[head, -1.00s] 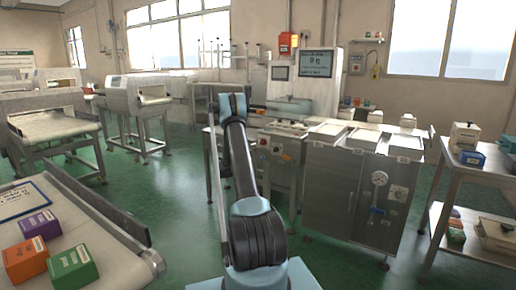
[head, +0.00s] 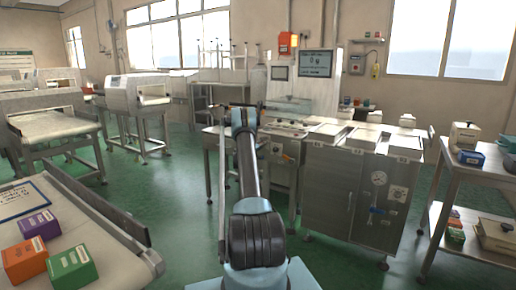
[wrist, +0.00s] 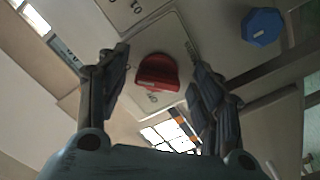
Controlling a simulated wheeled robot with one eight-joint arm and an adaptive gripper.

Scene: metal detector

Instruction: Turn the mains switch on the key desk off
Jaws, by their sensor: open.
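The red switch knob (wrist: 157,73) sits on a pale plate (wrist: 172,42) with small marks in the wrist view. I take it for the mains switch. My gripper (wrist: 160,60) is open, with one finger on each side of the knob in the picture. I see no clear contact, and the depth gap cannot be told. In the head view my gripper (head: 243,108) is at the left end of the key desk (head: 288,128). The arm and gripper hide that part of the desk, and the red knob cannot be made out there.
A blue knob (wrist: 263,26) is right of the red one in the wrist view. A display screen (head: 316,63) stands behind the desk. A steel cabinet (head: 350,190) is to the right. A conveyor (head: 110,225) with small boxes is at the left. Green floor lies between.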

